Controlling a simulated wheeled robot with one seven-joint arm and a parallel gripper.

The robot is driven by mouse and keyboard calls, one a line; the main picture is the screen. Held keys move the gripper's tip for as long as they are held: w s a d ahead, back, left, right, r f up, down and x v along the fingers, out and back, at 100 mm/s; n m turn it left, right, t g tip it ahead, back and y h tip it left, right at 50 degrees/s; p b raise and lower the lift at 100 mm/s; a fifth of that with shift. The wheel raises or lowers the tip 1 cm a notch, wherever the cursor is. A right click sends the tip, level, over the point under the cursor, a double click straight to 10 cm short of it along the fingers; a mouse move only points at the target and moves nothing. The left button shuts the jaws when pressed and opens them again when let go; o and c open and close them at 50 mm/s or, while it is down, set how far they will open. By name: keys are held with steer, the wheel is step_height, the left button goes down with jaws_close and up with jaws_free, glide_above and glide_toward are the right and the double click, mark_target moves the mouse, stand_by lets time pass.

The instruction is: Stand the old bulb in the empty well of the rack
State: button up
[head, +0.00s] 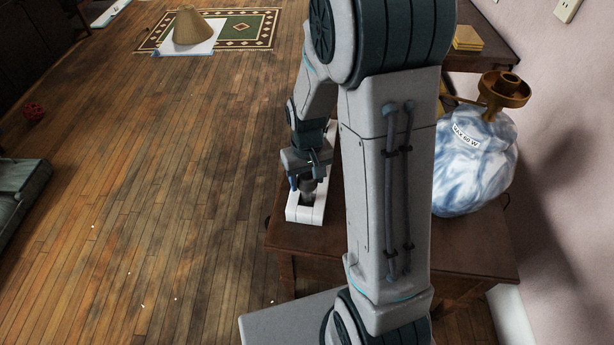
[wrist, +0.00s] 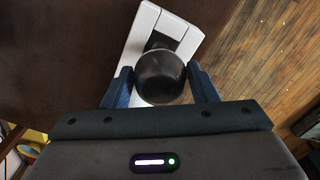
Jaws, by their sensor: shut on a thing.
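My gripper (head: 307,172) points down over the white rack (head: 303,215) on the brown side table (head: 395,238). In the wrist view, the blue fingers of my gripper (wrist: 162,82) are shut on the old bulb (wrist: 160,78), a dark, smoky round glass. The bulb also shows in the head view (head: 308,186), just below the fingers at the rack. In the wrist view the rack (wrist: 188,41) lies behind it, with a dark opening partly covered by the bulb. The bulb's lower end is hidden, so I cannot tell whether it is inside a well.
A blue-and-white lamp base (head: 474,170) with a brass socket (head: 505,90) and a "MAX 60 W" tag stands on the table's right. My arm hides the table's middle. A tan lampshade (head: 194,28) sits far off on a rug. Wooden floor left of the table is mostly clear.

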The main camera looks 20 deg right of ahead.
steer(key=shift+f+b, duration=1.65)
steer(key=shift+f, duration=0.6)
steer(key=shift+r, duration=0.1)
steer(key=o, duration=1.5)
steer(key=shift+r, duration=0.1)
step_height(320, 180, up, 14)
steer(key=p, duration=0.3)
steer(key=shift+f, duration=0.2)
steer(key=shift+r+p, duration=0.15)
steer(key=shift+p, duration=0.15)
steer(key=s+r+t+p, duration=0.1)
steer(key=s+r+p, duration=0.3)
steer(key=r, duration=0.3)
steer(key=s+r+t+p, duration=0.1)
steer(key=s+r+p, duration=0.4)
steer(key=r, duration=0.2)
steer(key=s+r+m+p, duration=0.1)
steer(key=s+r+p, duration=0.3)
steer(key=r, duration=0.3)
steer(key=shift+s+r+t+p, duration=0.4)
steer(key=shift+p, duration=0.35)
